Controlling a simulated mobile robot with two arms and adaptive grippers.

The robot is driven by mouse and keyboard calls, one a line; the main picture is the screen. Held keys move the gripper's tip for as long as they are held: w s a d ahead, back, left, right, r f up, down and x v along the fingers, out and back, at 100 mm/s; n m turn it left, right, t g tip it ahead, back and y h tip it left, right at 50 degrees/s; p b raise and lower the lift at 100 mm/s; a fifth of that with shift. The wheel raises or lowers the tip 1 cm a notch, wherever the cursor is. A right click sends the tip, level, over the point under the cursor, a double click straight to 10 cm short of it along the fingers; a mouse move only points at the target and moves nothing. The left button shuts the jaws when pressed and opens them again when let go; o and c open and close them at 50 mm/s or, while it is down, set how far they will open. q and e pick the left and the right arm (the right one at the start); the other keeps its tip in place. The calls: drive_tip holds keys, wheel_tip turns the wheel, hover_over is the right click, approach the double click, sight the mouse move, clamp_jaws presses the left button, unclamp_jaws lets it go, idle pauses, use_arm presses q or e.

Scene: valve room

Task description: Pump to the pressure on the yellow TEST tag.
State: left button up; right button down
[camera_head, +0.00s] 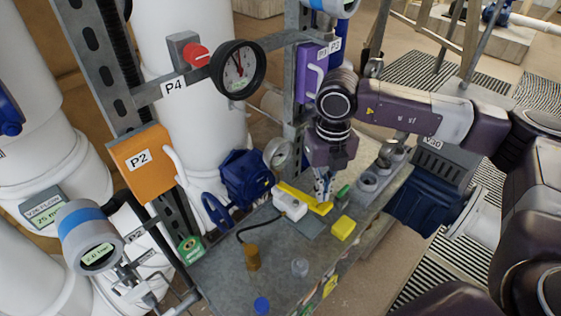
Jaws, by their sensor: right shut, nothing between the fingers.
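My right gripper (323,190) is shut and empty. It points down at the far end of the bench, with its fingertips close to the end of a yellow lever (297,194); I cannot tell whether they touch. The lever lies over a small white pump-like body (289,205). A small round gauge (277,153) stands just behind it; its reading is too small to make out. A yellow tag (330,286) hangs at the bench's right edge; its writing is not legible. My left gripper is not in view.
The grey bench (220,262) carries a yellow block (343,228), a brown cylinder (252,257), a clear cup (300,267) and a blue cap (261,306). A blue valve (245,178) and a large dial gauge (238,69) stand behind.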

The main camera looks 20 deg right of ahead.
sight(321, 204)
drive_tip(key=shift+f, duration=0.1)
wheel_tip(321, 204, down, 6)
drive_tip(key=b, duration=0.5)
drive_tip(key=shift+s, duration=0.1)
wheel_tip(321, 204, up, 5)
drive_tip(key=p, duration=0.2)
drive_tip(key=shift+p, duration=0.35)
drive_tip(key=shift+r, duration=0.45)
drive_tip(key=shift+f, duration=0.1)
wheel_tip(321, 204, down, 6)
drive_tip(key=b, duration=0.4)
drive_tip(key=shift+r+b, duration=0.25)
drive_tip(key=shift+b, duration=0.1)
wheel_tip(321, 204, up, 5)
drive_tip(key=p, duration=0.3)
drive_tip(key=shift+f, duration=0.1)
drive_tip(key=shift+r, duration=0.4)
